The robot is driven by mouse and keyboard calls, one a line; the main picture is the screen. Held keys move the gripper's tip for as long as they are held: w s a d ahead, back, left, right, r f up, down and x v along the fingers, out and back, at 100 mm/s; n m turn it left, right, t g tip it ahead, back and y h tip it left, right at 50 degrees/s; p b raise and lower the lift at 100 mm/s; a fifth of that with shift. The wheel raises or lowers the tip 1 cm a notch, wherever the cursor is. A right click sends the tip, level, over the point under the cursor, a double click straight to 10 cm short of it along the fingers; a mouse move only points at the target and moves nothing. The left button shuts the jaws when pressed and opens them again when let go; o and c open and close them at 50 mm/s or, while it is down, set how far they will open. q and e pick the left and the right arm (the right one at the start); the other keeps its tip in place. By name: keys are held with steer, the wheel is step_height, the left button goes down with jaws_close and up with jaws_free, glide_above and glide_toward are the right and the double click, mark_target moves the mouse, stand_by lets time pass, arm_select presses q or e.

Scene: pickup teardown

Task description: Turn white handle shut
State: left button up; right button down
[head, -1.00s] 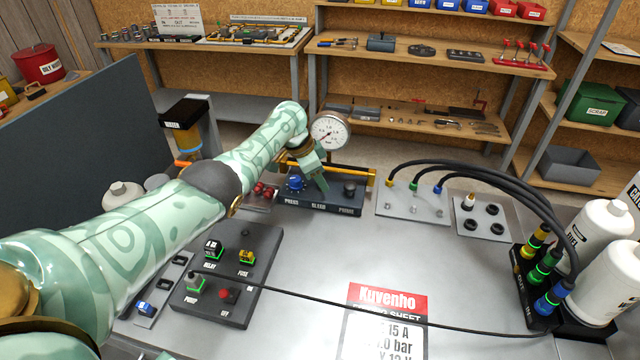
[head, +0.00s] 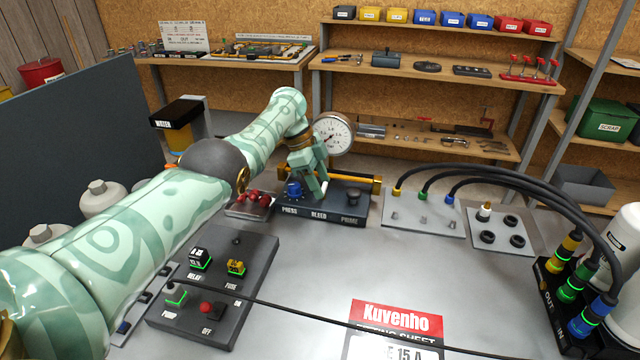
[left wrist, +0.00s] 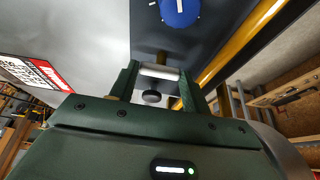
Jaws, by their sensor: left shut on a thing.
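The white handle (left wrist: 158,73) is a short pale bar in the left wrist view, lying crosswise between the two fingers of my left gripper (left wrist: 157,82). The gripper is shut on it. In the head view, my left gripper (head: 316,188) points down at the BLEED position of the dark PRESS/BLEED/PRIME panel (head: 290,211). A small pale end of the handle (head: 325,187) shows beside the fingers; the fingers hide most of it. My right gripper is in neither view.
A blue knob (head: 293,190) is left of the gripper, a dark PRIME knob (head: 353,194) right. A round gauge (head: 332,134) and yellow rail stand close behind. Black hoses (head: 500,176) arch at right.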

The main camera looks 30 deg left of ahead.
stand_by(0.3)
arm_select(q)
steer(key=o, duration=0.9)
steer(key=shift+o, duration=0.3)
steer(key=shift+r, duration=0.1)
